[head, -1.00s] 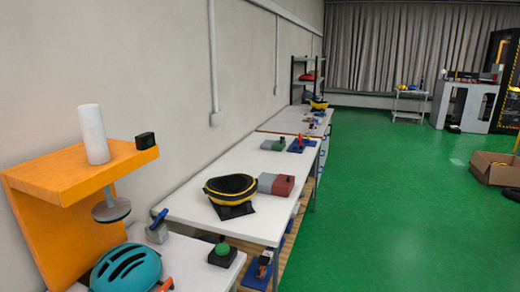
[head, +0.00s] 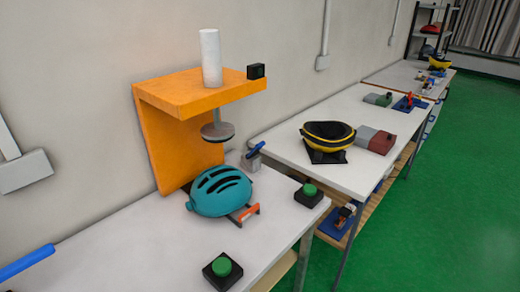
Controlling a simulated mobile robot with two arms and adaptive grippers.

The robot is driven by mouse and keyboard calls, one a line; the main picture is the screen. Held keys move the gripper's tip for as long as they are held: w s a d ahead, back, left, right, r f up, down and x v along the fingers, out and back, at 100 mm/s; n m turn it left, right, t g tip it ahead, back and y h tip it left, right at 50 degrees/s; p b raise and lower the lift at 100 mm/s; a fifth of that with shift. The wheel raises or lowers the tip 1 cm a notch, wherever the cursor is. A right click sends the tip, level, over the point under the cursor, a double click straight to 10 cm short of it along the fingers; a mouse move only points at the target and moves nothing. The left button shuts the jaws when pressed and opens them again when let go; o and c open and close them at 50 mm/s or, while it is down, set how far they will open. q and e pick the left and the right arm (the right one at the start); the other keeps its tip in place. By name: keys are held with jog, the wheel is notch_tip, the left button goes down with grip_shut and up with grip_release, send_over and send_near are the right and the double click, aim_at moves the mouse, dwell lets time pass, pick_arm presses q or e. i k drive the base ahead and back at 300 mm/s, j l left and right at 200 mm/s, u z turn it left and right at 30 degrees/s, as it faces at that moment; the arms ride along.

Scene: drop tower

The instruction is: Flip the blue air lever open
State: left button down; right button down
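A small blue lever (head: 256,149) sits on a grey block (head: 251,163) at the back right of the near table, beside the orange press stand (head: 162,147). The lever is tilted, its right end higher. A second blue bar (head: 27,262) enters from the left edge, also tilted up to the right; its base is out of view, so I cannot tell what it belongs to. A teal helmet (head: 219,193) lies under the stand's round grey plate (head: 217,132). Neither of my grippers is in view.
Two green push buttons stand on the near table, one at the front (head: 222,267) and one at the right (head: 309,190). A second table (head: 285,139) holds a yellow-black helmet (head: 327,134). Green floor (head: 450,200) is open at right.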

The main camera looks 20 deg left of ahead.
aim_at(256, 151)
jog(key=u, duration=0.25)
jog(key=i+l+u, duration=0.25)
jog(key=l+u, duration=0.25)
jog(key=i+l+u, duration=0.25)
jog(key=l, duration=0.2)
jog(key=i+l, duration=0.15)
jog(key=l, duration=0.6)
jog(key=i+l+u, duration=0.15)
jog(key=l, duration=0.6)
jog(key=i+l, duration=0.1)
jog(key=l, duration=0.7)
jog(key=i+l+u, duration=0.15)
jog(key=l, duration=0.6)
jog(key=k, duration=0.05)
